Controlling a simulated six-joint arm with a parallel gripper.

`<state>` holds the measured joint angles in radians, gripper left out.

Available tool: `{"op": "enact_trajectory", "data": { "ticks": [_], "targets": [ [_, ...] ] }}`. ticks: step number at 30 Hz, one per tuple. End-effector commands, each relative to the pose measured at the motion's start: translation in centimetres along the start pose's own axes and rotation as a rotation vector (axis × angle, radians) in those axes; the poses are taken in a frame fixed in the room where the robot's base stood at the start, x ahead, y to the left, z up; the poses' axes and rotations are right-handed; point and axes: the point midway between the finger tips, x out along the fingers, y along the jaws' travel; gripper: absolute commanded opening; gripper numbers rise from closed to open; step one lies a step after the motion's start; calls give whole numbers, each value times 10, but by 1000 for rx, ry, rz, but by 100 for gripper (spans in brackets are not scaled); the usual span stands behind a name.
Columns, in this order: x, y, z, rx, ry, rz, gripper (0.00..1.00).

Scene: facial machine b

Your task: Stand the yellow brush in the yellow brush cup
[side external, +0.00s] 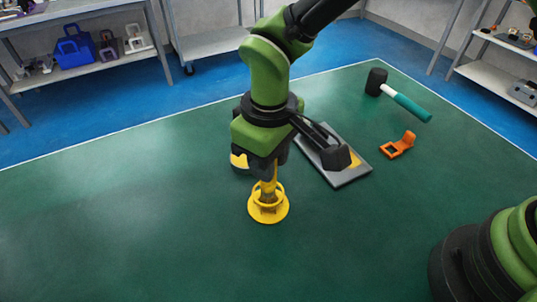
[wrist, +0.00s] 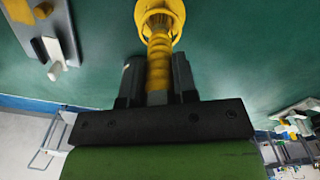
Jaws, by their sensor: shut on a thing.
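The yellow brush cup (side external: 277,211) stands upright on the green table, with a wide round base and an open ring frame. It also shows at the top of the wrist view (wrist: 174,8). My gripper (side external: 264,175) is directly above the cup, pointing down, and is shut on the yellow brush (wrist: 158,66). In the side view the brush (side external: 268,188) is upright, and its lower end is within the cup's ring. Whether the brush touches the cup's bottom cannot be told. The brush's upper part is hidden between the jaws.
Behind my gripper is a grey plate-like device (side external: 345,178) with a dark block on it. A black and yellow round thing (side external: 239,160) is partly hidden behind my gripper. An orange bracket (side external: 398,145) and a teal-handled mallet (side external: 405,102) lie at the right. The table's left side is clear.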

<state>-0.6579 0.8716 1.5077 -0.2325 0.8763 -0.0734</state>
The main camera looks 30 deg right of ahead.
Motion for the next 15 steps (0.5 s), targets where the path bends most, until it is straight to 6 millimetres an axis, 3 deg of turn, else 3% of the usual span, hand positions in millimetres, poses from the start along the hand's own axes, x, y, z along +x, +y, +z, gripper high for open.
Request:
{"op": "enact_trajectory", "data": {
  "ticks": [15],
  "targets": [
    [4,0,0,0,-1,0,0]
  ]
}}
